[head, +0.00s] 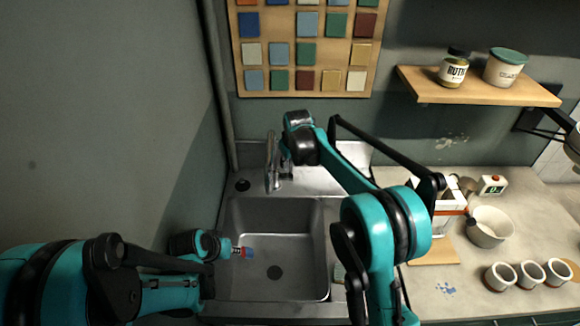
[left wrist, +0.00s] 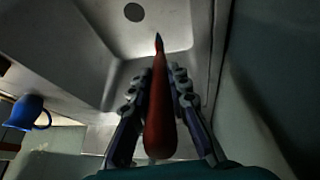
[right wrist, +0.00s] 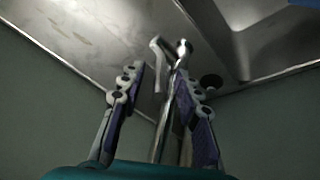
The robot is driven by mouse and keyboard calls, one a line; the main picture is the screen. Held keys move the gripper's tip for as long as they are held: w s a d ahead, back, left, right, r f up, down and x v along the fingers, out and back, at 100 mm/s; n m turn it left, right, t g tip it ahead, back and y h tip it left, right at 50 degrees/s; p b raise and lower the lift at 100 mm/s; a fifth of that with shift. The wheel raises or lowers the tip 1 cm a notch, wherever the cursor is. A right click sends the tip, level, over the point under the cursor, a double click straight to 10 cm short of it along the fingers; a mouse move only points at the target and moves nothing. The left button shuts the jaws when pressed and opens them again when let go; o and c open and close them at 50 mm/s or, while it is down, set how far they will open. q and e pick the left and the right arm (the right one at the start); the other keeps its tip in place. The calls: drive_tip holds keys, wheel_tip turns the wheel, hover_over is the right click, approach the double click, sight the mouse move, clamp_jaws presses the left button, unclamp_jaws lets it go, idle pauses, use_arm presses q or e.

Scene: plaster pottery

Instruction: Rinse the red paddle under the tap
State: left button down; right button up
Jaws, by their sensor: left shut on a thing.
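The red paddle (left wrist: 159,118) is between the fingers of my left gripper (left wrist: 160,85), which is shut on it. Its dark bluish tip points away from the gripper. In the head view the left gripper (head: 236,250) holds the paddle (head: 247,253) over the left part of the sink (head: 300,212). The metal tap (head: 270,165) stands behind the sink, apart from the paddle. My right gripper (right wrist: 159,78) is open at the tap, which also shows in the right wrist view (right wrist: 164,115) between and beyond its fingers. In the head view my right arm partly hides that area.
A wall stands close on the left. The counter (head: 450,275) on the right holds a white pot (head: 489,226), several small cups and a small clock (head: 492,184). A shelf (head: 480,87) with jars hangs above. A blue mug (left wrist: 27,113) shows in the left wrist view.

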sight(291, 168)
use_arm(q)
drive_tip(key=shift+f, duration=0.25)
use_arm(e)
drive_tip(key=shift+x, duration=1.4)
clamp_jaws()
